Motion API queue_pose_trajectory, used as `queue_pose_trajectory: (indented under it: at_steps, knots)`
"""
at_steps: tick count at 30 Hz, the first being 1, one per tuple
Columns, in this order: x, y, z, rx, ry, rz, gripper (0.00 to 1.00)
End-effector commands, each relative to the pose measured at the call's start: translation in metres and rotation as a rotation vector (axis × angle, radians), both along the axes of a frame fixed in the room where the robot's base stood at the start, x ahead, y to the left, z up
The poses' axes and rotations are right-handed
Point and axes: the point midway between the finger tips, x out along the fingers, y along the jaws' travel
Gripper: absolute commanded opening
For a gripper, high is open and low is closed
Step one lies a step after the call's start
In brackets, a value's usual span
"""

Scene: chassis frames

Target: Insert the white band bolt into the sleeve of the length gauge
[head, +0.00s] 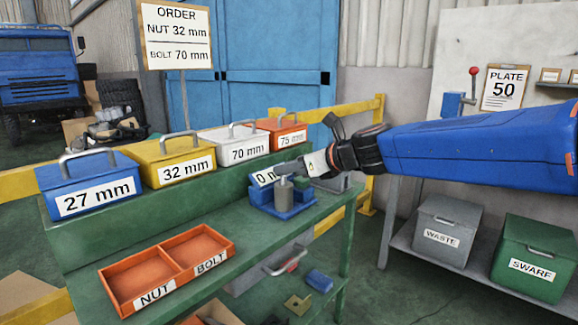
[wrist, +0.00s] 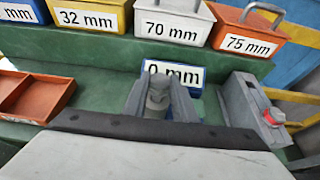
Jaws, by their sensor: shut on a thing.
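The length gauge is a blue block (head: 283,210) on the green bench, with an upright grey sleeve (head: 284,195) and a white label ending in "0 m". In the wrist view its label (wrist: 176,73) reads "0 mm", its left part covered. My gripper (head: 287,168) reaches in from the right, just above and behind the sleeve. In the wrist view my gripper (wrist: 160,103) is shut on a grey cylindrical piece (wrist: 158,94), taken as the bolt. Its white band cannot be made out, and its lower end is hidden. I cannot tell whether it is in the sleeve.
An orange tray (head: 122,292) marked NUT and BOLT lies at the bench front, its compartments seemingly empty. Lidded boxes marked 27, 32, 70 and 75 mm line the back ledge. A grey fixture (wrist: 250,110) with a red part stands right of the gauge. Bench between tray and gauge is clear.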

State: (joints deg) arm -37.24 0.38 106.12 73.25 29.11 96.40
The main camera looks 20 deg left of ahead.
Motion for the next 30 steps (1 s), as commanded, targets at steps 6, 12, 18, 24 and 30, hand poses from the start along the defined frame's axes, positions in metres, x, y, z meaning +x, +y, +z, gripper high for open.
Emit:
queue_pose_trajectory:
  at_steps: [6, 12, 18, 24, 30]
  knots:
    - [0.000, 0.000, -0.004, 0.000, 0.000, 0.000, 0.00]
    - [0.000, 0.000, -0.008, 0.000, 0.001, 0.000, 0.00]
    - [0.000, 0.000, -0.012, 0.000, 0.000, 0.000, 0.00]
    - [0.000, 0.000, -0.016, 0.000, 0.001, 0.000, 0.00]
    - [0.000, 0.000, -0.020, 0.000, 0.000, 0.000, 0.00]
